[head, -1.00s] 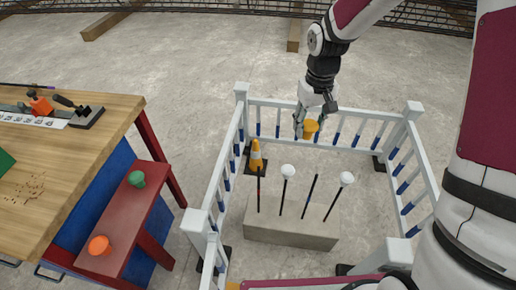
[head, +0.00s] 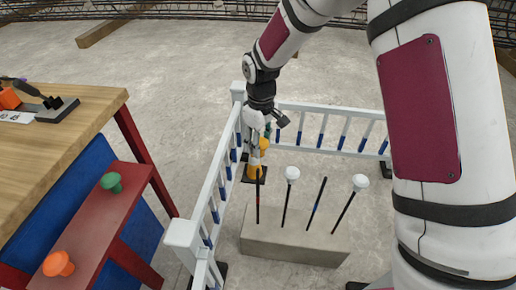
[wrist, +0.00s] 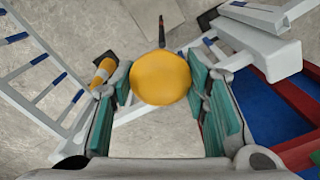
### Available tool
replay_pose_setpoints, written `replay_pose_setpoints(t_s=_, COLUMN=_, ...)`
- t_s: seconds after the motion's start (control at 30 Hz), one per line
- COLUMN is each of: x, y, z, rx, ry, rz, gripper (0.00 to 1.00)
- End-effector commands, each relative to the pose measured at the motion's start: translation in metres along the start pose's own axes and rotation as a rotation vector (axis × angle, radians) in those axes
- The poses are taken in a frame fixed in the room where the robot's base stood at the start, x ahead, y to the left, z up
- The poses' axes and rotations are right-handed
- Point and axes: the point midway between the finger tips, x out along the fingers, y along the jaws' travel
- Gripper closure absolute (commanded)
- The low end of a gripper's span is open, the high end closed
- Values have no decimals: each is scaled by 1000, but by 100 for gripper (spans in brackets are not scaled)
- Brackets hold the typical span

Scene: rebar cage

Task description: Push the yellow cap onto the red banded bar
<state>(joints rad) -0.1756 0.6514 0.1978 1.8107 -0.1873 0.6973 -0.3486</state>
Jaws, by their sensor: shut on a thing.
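The yellow cap (wrist: 161,79) is held between the teal pads of my gripper (wrist: 163,95). In the head view the cap (head: 264,145) shows as a small yellow patch at my gripper (head: 260,148). The red banded bar (head: 258,200) is the leftmost bar in the concrete block, uncapped and upright. In the head view the cap is above the bar's top, and I cannot tell whether they touch. In the wrist view the bar's dark shaft (wrist: 162,34) shows just beyond the cap's edge; the cap hides the rest.
The concrete block (head: 290,243) also holds two white-capped bars and an uncapped blue banded bar (head: 317,203). White railings (head: 225,165) surround it. A red bench (head: 105,215) bears green and orange caps.

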Motion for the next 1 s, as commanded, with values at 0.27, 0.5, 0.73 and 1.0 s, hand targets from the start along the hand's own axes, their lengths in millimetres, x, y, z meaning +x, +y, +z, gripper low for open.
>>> replay_pose_setpoints(t_s=0.27, x=8, y=-3, z=-6, rx=-31, ry=0, rz=1, gripper=74)
replay_pose_setpoints(t_s=0.5, x=8, y=-3, z=-6, rx=-29, ry=0, rz=1, gripper=74)
replay_pose_setpoints(t_s=0.73, x=13, y=-3, z=-6, rx=-20, ry=0, rz=0, gripper=74)
replay_pose_setpoints(t_s=1.0, x=33, y=-3, z=-6, rx=-20, ry=-2, rz=-1, gripper=74)
